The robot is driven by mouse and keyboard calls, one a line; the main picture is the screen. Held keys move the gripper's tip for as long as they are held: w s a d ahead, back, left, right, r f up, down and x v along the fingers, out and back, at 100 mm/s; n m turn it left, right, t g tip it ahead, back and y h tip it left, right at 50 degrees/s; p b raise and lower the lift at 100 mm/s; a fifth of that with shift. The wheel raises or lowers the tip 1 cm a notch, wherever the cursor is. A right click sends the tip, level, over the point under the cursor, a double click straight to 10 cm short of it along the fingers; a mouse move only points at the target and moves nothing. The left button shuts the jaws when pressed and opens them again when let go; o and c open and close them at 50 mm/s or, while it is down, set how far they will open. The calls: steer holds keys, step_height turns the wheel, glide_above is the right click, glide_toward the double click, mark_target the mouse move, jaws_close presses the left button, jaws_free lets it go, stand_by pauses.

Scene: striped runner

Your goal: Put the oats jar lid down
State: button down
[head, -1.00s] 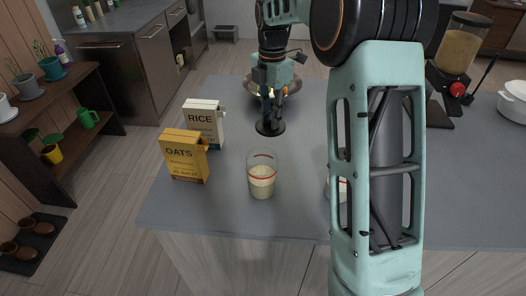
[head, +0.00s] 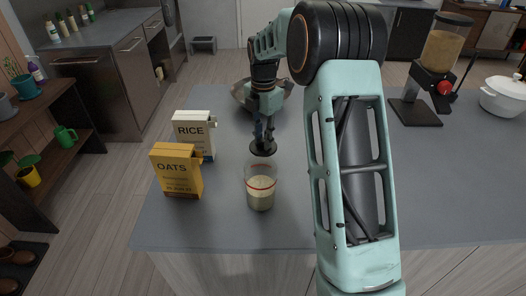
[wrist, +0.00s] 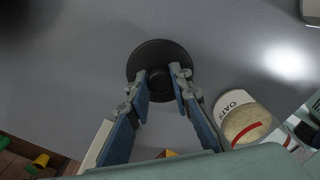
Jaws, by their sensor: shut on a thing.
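The oats jar lid (head: 263,150) is a flat black disc with a knob; it also shows in the wrist view (wrist: 160,50). My gripper (head: 264,138) is shut on its knob, with blue-padded fingers on either side in the wrist view (wrist: 160,92). The lid is level, low over the grey counter behind the jar; I cannot tell whether it touches. The open glass oats jar (head: 261,196) stands upright in front of the lid, with pale contents and a red band. Its OATS label shows in the wrist view (wrist: 235,101).
A yellow OATS box (head: 176,172) and a white RICE box (head: 192,134) stand left of the jar. A bowl (head: 243,95) is behind my gripper. A dispenser (head: 436,62) and a white pot (head: 503,97) stand at the right. The counter (head: 225,120) around the lid is clear.

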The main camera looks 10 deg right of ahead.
mark_target(263, 150)
steer(key=shift+f, duration=2.4)
steer(key=shift+f, duration=0.1)
steer(key=c, duration=1.7)
jaws_free()
steer(key=shift+c, duration=0.2)
step_height(263, 150, up, 12)
steer(key=shift+r, duration=0.15)
steer(key=shift+a, duration=0.1)
